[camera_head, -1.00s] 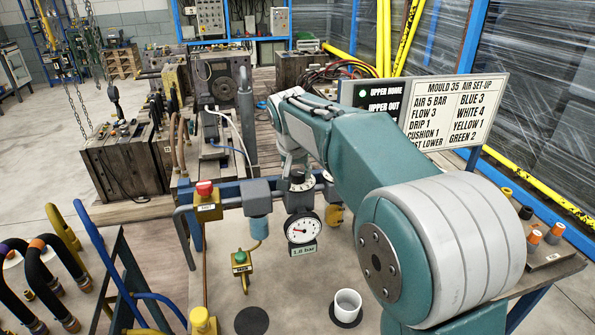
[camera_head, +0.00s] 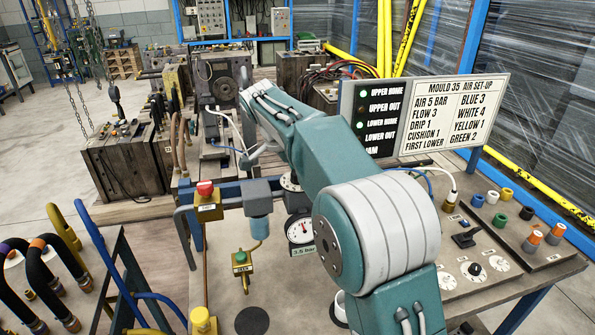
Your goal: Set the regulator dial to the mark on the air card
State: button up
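The air card (camera_head: 455,115) is a white board at the upper right; its first line reads AIR 5 BAR. The regulator (camera_head: 290,184) stands at the back of the bench, mostly hidden behind my arm, so its dial setting cannot be read. Below it, the round white pressure gauge (camera_head: 298,228) is partly covered by my arm. Its small green readout (camera_head: 303,252) looks like 3.6 bar. My gripper (camera_head: 247,160) seems to be the grey part left of and above the regulator, apart from it. Its fingers are too small and hidden to tell their opening.
White dials (camera_head: 475,270) and coloured fittings (camera_head: 500,220) are at the right. A status panel (camera_head: 375,120) adjoins the card.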

jog(key=m+g, duration=0.1)
jog(key=m, duration=0.1)
jog(key=m+g, duration=0.1)
jog(key=m, duration=0.2)
jog(key=shift+w+a+f, duration=0.1)
jog(key=shift+f, duration=0.1)
dwell(0.3)
jog(key=o, duration=1.2)
jog(key=shift+a, duration=0.15)
jog(key=shift+r, duration=0.15)
jog(key=shift+w+a+r, duration=0.1)
jog(key=shift+r, duration=0.45)
jog(key=v, duration=0.5)
jog(key=shift+w+a, duration=0.1)
jog(key=shift+a, duration=0.2)
jog(key=shift+a+r, duration=0.15)
jog(key=shift+r, duration=0.3)
